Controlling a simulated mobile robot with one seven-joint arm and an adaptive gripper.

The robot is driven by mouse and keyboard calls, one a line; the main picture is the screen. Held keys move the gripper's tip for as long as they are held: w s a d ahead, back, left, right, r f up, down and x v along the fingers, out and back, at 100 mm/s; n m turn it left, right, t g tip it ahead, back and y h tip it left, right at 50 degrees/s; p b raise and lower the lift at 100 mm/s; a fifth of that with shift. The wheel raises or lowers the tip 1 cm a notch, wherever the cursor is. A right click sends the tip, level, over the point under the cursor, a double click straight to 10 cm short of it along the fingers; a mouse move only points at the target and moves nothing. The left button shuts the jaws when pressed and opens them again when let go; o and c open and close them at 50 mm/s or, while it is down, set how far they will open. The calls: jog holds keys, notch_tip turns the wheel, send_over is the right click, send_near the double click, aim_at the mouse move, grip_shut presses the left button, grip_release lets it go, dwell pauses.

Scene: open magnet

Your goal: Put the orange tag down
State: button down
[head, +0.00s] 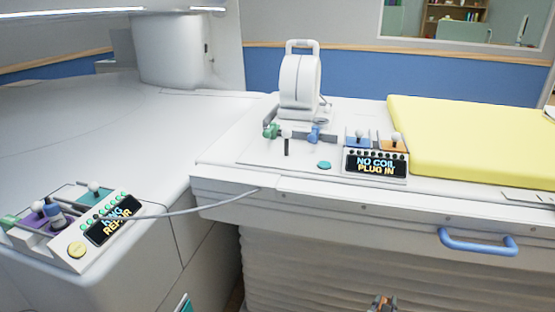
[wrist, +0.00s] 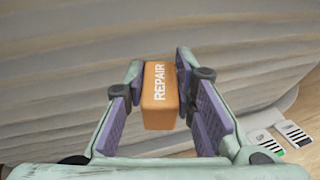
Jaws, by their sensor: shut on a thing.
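The orange tag (wrist: 160,95) is a small block with REPAIR in white letters. In the wrist view it sits between the purple pads of my gripper (wrist: 160,88), which is shut on it. The tag is held in front of the grey ribbed side below the bed. In the head view only a small part of my gripper (head: 381,303) shows at the bottom edge, with a little orange there.
A white bench holds a round coil (head: 300,82), small levers and a NO COIL PLUG IN display (head: 376,164). A yellow mattress (head: 475,140) lies to the right, above a blue handle (head: 478,243). A RING REPAIR panel (head: 112,221) is at left. Labelled cards (wrist: 298,134) show lower right.

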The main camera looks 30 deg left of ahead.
notch_tip(320, 180, up, 10)
jog(key=p, duration=0.7)
jog(key=shift+a+p, duration=0.1)
jog(key=shift+p, duration=0.2)
jog(key=shift+f, duration=0.3)
jog(key=shift+r, duration=0.1)
